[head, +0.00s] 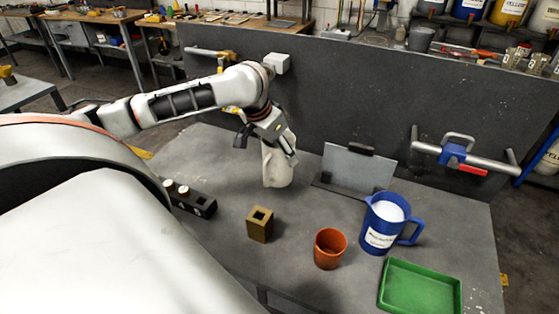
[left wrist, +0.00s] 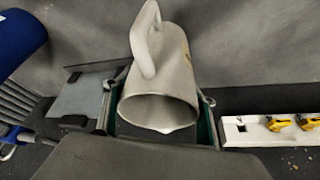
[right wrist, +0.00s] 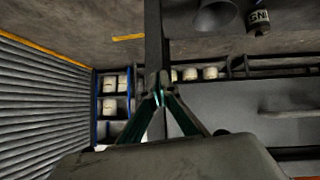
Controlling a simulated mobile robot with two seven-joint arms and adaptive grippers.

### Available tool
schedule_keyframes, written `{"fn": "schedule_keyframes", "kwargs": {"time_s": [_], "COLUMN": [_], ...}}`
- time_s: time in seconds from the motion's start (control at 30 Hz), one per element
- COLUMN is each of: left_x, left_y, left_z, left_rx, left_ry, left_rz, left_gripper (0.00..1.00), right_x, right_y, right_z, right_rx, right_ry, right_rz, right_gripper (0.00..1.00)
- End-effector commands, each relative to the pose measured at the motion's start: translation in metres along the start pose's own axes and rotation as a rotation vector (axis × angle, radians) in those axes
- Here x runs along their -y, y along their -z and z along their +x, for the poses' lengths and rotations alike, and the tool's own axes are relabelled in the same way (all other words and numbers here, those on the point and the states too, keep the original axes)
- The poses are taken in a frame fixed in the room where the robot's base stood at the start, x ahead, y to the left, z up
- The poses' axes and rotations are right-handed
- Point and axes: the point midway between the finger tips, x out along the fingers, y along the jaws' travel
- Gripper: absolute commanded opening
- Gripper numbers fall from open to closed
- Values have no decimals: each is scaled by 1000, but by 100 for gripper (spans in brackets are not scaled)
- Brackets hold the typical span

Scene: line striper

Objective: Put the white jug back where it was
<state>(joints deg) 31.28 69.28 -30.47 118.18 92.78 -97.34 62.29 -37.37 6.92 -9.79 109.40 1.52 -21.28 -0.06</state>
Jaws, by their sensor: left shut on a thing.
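The white jug (head: 278,168) is at the back middle of the grey table in the head view. My left gripper (head: 268,138) is shut on it from above. In the left wrist view the jug (left wrist: 165,75) sits between the two fingers, its open mouth towards the camera and its handle up at the top left. I cannot tell whether its base touches the table. My right gripper (right wrist: 161,95) shows only in the right wrist view, its fingertips together, with nothing clearly held.
A grey plate on a stand (head: 355,170), a blue jug with white contents (head: 382,225), an orange cup (head: 329,250) and a green tray (head: 385,296) are to the right. A brass block (head: 260,226) and a black holed block (head: 190,200) are nearer. A grey panel (head: 380,115) stands behind.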

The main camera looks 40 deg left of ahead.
Motion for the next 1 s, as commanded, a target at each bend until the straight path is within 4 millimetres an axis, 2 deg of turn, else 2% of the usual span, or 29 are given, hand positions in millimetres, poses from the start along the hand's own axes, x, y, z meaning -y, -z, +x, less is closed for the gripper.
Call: {"fn": "schedule_keyframes", "kwargs": {"time_s": [0.23, 0.67, 0.7, 0.73, 1.0], "left_x": [0, 0, 0, 0, 0], "left_y": [-13, -14, -15, -15, -15], "left_z": [29, 34, 35, 35, 35], "left_rx": [2, 0, 1, 1, 1], "left_ry": [-1, 0, 0, 0, 0], "left_rz": [-1, -1, -1, -1, -1], "left_gripper": [20, 20, 64, 72, 73], "right_x": [-3, 0, 1, 2, 4], "right_y": [-1, 0, 0, 0, 0], "right_z": [0, 0, 0, 0, 0], "right_rx": [1, 0, 0, -1, 0], "right_ry": [-1, 0, 0, 1, 3], "right_rz": [-7, 2, 3, 4, 8], "right_gripper": [0, 0, 0, 0, 0]}}
